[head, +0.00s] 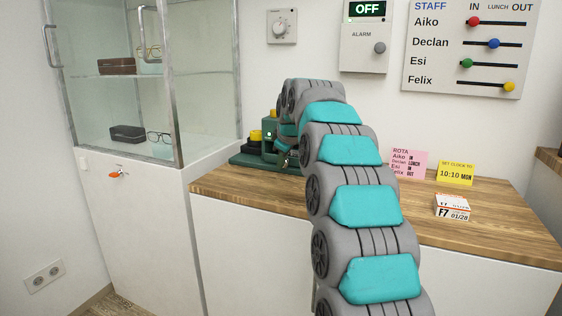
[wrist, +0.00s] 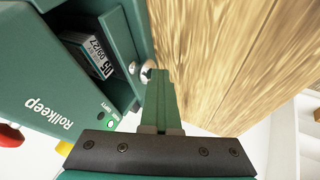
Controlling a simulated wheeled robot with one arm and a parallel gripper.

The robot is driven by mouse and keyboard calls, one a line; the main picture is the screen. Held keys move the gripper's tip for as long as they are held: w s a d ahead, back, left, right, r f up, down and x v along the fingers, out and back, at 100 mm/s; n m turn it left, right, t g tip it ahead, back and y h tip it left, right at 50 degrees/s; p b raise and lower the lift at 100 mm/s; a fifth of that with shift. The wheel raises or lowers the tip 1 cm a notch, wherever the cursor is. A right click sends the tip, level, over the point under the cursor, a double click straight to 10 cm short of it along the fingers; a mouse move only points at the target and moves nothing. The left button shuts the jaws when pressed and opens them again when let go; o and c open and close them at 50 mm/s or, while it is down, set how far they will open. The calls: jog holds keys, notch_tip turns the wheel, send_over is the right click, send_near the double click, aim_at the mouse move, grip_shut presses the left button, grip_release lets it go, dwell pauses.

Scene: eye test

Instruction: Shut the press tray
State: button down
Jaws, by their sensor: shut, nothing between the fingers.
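The green press (head: 268,128), marked "Rollkeep", stands at the left end of the wooden counter. In the wrist view its body (wrist: 50,100) fills the left side. Its green tray (wrist: 125,35) appears open, with a labelled box (wrist: 98,48) lying inside. A round silver knob (wrist: 147,71) is on the tray's outer face. My gripper (wrist: 158,72) is shut and empty, its fingertips close beside the knob; I cannot tell whether they touch. In the head view my arm hides most of the tray and gripper.
The wooden counter (head: 500,205) holds a pink card (head: 409,164), a yellow card (head: 455,172) and a small white-orange box (head: 452,207) on the right. A glass cabinet (head: 115,85) stands left of the counter. The counter beside the tray looks clear.

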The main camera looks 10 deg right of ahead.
jog(key=shift+w+d+r, duration=0.1)
jog(key=shift+r, duration=0.1)
jog(key=shift+s+a+f, duration=0.1)
jog(key=shift+s+a, duration=0.15)
jog(key=s+a, duration=0.1)
jog(key=s+a+b, duration=0.1)
jog(key=s, duration=0.1)
jog(key=shift+f, duration=0.1)
jog(key=v, duration=0.9)
jog(key=s+f+m+g, duration=0.3)
jog(key=s+f, duration=0.7)
jog(key=s, duration=0.6)
jog(key=s+f+m+g, duration=0.3)
jog(key=s+f, duration=0.7)
jog(key=s, duration=0.7)
jog(key=s+a+f+m+g, duration=0.1)
jog(key=s+f+m+g, duration=0.2)
jog(key=s+f, duration=0.7)
jog(key=s, duration=0.7)
jog(key=shift+m+b, duration=0.3)
jog(key=shift+b, duration=0.05)
jog(key=c, duration=1.6)
grip_release()
jog(key=shift+s+f, duration=0.1)
